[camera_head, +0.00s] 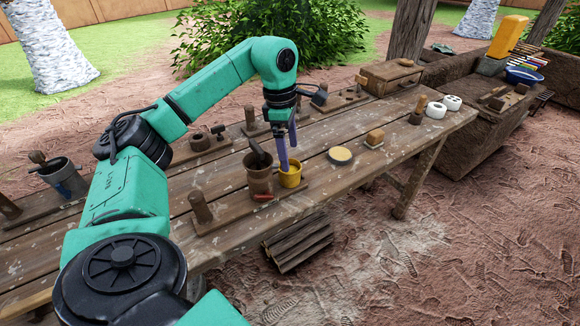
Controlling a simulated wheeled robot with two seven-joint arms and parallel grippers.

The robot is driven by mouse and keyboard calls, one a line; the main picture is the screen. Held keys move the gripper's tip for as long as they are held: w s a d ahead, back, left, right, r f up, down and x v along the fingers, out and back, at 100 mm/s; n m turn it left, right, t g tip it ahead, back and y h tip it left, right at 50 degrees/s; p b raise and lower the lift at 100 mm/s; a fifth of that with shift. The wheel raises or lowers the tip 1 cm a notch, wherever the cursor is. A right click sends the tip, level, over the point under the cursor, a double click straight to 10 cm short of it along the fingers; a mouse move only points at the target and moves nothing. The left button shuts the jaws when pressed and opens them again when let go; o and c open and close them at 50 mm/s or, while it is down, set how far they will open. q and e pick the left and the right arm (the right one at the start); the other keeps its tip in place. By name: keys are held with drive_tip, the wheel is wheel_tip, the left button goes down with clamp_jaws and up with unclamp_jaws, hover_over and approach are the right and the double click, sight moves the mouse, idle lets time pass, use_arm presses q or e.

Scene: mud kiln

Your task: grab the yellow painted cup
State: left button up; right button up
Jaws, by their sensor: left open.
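The yellow painted cup (290,177) stands upright on the wooden table, right beside a brown clay pot. My left gripper (286,160) points down over the cup from above. Its blue-purple fingers reach to the cup's rim, and one fingertip appears to be at or inside the opening. The fingers overlap in this view, so the gap between them is hard to see. The gripper is open and the cup stands on its own support. I cannot tell whether a finger touches the cup. My right gripper is not in view.
The brown pot (258,172) with a dark tool in it stands left of the cup. A small red item (263,197) lies in front. A round yellow-topped dish (340,155) and a small block (374,138) sit to the right. A metal bucket (64,178) stands far left.

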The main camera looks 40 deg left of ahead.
sight(290, 174)
use_arm(q)
wheel_tip(290, 174, down, 6)
drive_tip(key=shift+w+f, duration=0.15)
drive_tip(key=shift+f, duration=0.05)
drive_tip(key=shift+r, duration=0.15)
drive_tip(key=c, duration=1.4)
